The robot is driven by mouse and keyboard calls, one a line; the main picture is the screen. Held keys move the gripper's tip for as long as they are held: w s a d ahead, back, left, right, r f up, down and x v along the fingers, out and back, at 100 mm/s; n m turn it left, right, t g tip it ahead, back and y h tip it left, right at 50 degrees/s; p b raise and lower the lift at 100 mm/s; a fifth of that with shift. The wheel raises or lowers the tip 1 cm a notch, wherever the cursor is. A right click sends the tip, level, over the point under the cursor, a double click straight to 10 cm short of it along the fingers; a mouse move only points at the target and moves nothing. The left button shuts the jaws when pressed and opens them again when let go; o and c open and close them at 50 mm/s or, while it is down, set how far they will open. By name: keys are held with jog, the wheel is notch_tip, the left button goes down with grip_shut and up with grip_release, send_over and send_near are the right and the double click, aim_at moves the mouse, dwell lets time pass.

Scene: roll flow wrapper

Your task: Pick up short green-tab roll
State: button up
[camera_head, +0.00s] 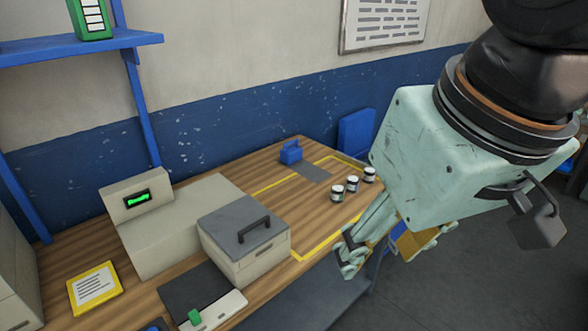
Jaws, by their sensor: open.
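Three small pale rolls with dark tops stand in a slanting row on the wooden bench, inside a yellow outline: a near one (337,193), a middle one (352,184) and a far one (369,174). They are too small for me to tell tab colours or which is the short green-tab roll. My gripper (385,254) is open, in front of and to the right of the rolls, pointing down near the bench's front right edge. No roll shows between its fingers, though the body of the gripper hides part of that space.
A beige machine with a green-lit display (137,198) and a grey-lidded box with a handle (243,246) stand left of the rolls. A blue block (290,152) sits behind a grey strip (313,172). A yellow-framed card (95,288) lies at left. Bench around the rolls is clear.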

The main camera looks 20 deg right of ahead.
dwell(0.3)
jog(key=w+d+r+m+g, duration=0.1)
jog(key=w+d+r+m, duration=0.1)
jog(key=w, duration=0.8)
jog(key=w+d+r+m, duration=0.2)
jog(key=w+m, duration=0.1)
jog(key=w, duration=0.7)
jog(key=m+g+p, duration=0.3)
jog(key=m, duration=0.9)
send_over(339, 188)
notch_tip(339, 188, down, 32)
jog(key=shift+w+r, duration=0.1)
jog(key=shift+f, duration=4.3)
